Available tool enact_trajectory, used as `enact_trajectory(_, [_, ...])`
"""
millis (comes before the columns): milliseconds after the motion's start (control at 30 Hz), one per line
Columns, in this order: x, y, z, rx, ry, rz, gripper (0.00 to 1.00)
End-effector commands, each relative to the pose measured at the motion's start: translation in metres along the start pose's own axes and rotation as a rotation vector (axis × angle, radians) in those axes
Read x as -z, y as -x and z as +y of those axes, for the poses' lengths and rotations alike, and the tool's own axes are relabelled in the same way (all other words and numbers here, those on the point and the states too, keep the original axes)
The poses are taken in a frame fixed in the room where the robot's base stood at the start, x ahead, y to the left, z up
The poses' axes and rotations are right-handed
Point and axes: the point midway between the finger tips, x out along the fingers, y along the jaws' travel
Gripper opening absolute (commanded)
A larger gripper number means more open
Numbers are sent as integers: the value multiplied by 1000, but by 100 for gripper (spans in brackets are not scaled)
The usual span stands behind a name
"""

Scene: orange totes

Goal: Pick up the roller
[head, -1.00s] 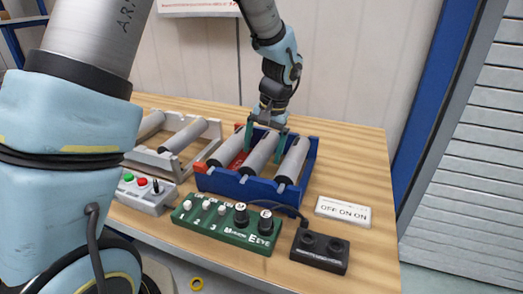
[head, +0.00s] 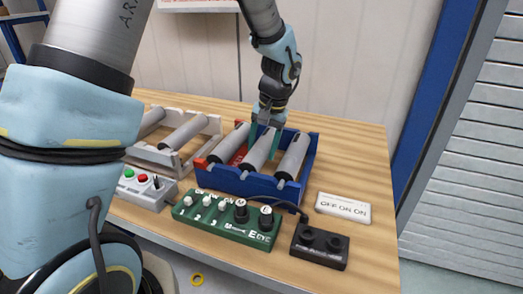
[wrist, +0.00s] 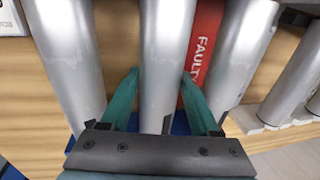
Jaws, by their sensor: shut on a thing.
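Three grey cylindrical rollers lie side by side in a blue rack (head: 248,186) on the table. My gripper (head: 265,140) reaches down from above with its green fingers on both sides of the middle roller (head: 257,157). It is shut on this roller around its body. The wrist view shows the middle roller (wrist: 166,55) between the two fingers (wrist: 160,88). The left roller (head: 230,145) and right roller (head: 293,157) are outside the fingers. The middle roller is still at the rack; I cannot tell whether it is clear of its supports.
A red panel marked "FAULT" (wrist: 204,45) lies beside the middle roller. A whitish rack (head: 150,156) with more rollers stands left. A green control box (head: 225,222), grey button box (head: 147,190), black box (head: 320,246) and white sign (head: 343,207) are in front.

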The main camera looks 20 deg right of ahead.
Motion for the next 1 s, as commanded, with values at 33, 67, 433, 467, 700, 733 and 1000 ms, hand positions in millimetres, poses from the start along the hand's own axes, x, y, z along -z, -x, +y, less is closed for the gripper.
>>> enact_trajectory(33, [0, 0, 0, 0, 0, 0, 14])
enact_trajectory(67, [0, 0, 0, 0, 0, 0, 11])
enact_trajectory(433, [1, 1, 0, 0, 0, 2, 0])
enact_trajectory(467, [1, 1, 0, 0, 0, 2, 0])
enact_trajectory(700, [1, 6, -1, 0, 1, 4, 0])
enact_trajectory(733, [1, 8, -2, 0, 1, 4, 0])
enact_trajectory(1000, [2, 56, -11, 0, 2, 7, 0])
